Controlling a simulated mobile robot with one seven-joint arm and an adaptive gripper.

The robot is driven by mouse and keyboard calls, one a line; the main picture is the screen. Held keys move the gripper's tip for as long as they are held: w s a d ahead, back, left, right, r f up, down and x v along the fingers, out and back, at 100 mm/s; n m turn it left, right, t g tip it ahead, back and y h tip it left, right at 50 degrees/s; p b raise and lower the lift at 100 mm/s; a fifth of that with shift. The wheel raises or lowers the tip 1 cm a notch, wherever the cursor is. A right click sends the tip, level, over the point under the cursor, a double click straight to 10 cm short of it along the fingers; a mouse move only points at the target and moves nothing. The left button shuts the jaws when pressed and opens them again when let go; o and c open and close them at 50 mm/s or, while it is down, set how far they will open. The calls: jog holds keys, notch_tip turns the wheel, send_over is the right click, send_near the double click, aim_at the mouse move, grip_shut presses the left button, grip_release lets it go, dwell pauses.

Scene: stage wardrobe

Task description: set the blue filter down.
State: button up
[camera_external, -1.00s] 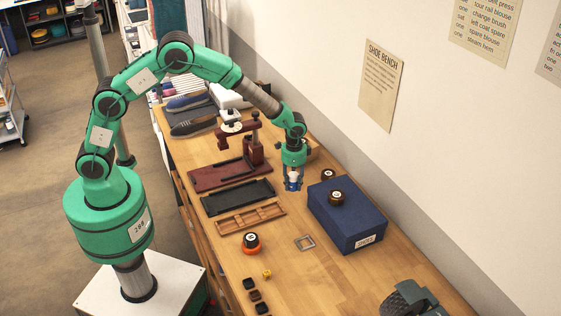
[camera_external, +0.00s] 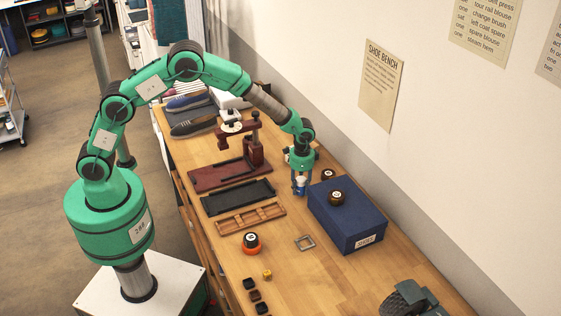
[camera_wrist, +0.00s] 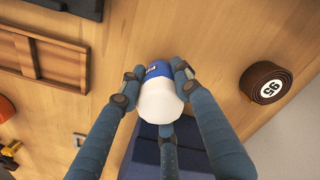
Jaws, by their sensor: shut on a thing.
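The blue filter (camera_wrist: 158,70) is a small piece with a white rounded part and a blue band. My gripper (camera_wrist: 155,88) is shut around it, with a fingertip pressed on each side. In the external view the filter (camera_external: 300,183) shows between the fingers of my gripper (camera_external: 300,188), low over the bench, just left of the far end of the dark blue box. I cannot tell whether the filter touches the bench top. Its far underside is hidden.
The dark blue box (camera_external: 345,222) stands close on the right, with a brown roll (camera_external: 336,197) on it. A black tray (camera_external: 238,197) and a wooden tray (camera_external: 250,217) lie left. Bare wood surrounds a square frame (camera_external: 304,242).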

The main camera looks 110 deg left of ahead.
jog(key=shift+f, duration=0.5)
jog(key=shift+f, duration=0.1)
jog(key=o, duration=1.2)
notch_tip(320, 180, up, 12)
jog(key=shift+r+p, duration=0.15)
jog(key=shift+p, duration=0.8)
